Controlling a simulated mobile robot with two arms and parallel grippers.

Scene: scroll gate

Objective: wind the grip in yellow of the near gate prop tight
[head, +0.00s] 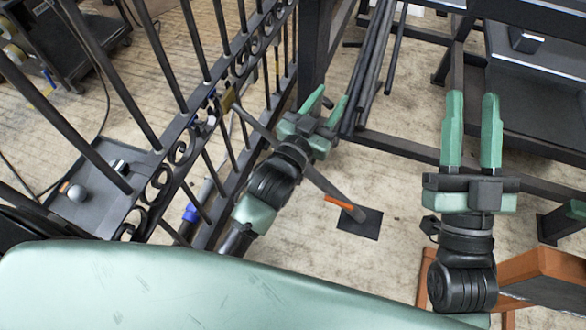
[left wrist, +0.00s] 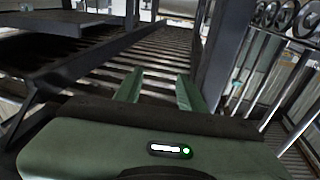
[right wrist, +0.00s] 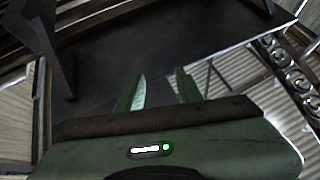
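The ornate black gate (head: 190,125) runs diagonally across the left of the head view. A dark prop bar (head: 325,185) slants from the gate down to a black floor plate (head: 362,222). An orange grip (head: 340,202) sticks out near its foot. A small yellow-brass piece (head: 229,100) sits on the gate near the bar's upper end; I cannot tell its exact shape. My left gripper (head: 325,101) is open and empty above the bar, its arm hiding part of it. My right gripper (head: 472,97) is open and empty, well to the right.
Dark steel racks (head: 535,85) with long bars stand at the top right. An orange-brown trestle (head: 545,265) is at the lower right. A grey tray (head: 95,205) and black cart (head: 75,35) lie beyond the gate. Bare floor (head: 385,180) lies between the floor plate and racks.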

